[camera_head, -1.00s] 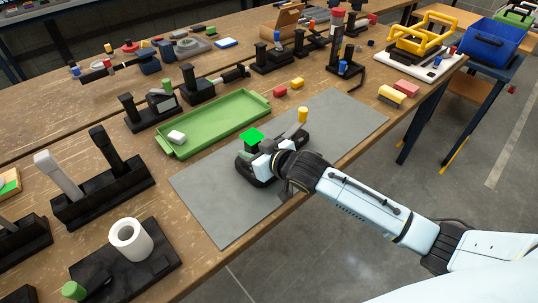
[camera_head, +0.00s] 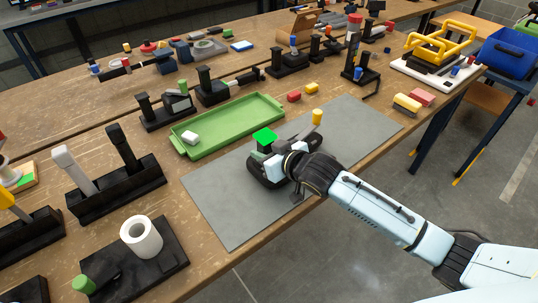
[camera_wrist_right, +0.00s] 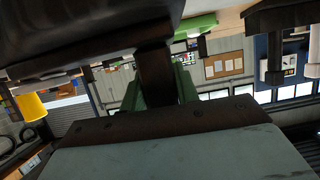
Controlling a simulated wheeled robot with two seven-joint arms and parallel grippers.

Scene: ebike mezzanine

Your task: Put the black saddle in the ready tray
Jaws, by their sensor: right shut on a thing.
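The black saddle (camera_head: 256,172) is at my right gripper (camera_head: 278,160), over the grey mat (camera_head: 225,215). The gripper is shut on it; the contact is partly hidden, and I cannot tell whether the saddle touches the mat. In the right wrist view the saddle (camera_wrist_right: 85,35) is a large dark shape at the top left. My left gripper is out of view.
A yellow cylinder (camera_head: 317,117) stands on the mat right of the gripper. A black holder with upright handles (camera_head: 117,190) and a white roll (camera_head: 141,237) on a black base are at left. Black fixtures (camera_head: 213,88) line the tray's back. The tray's middle is clear.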

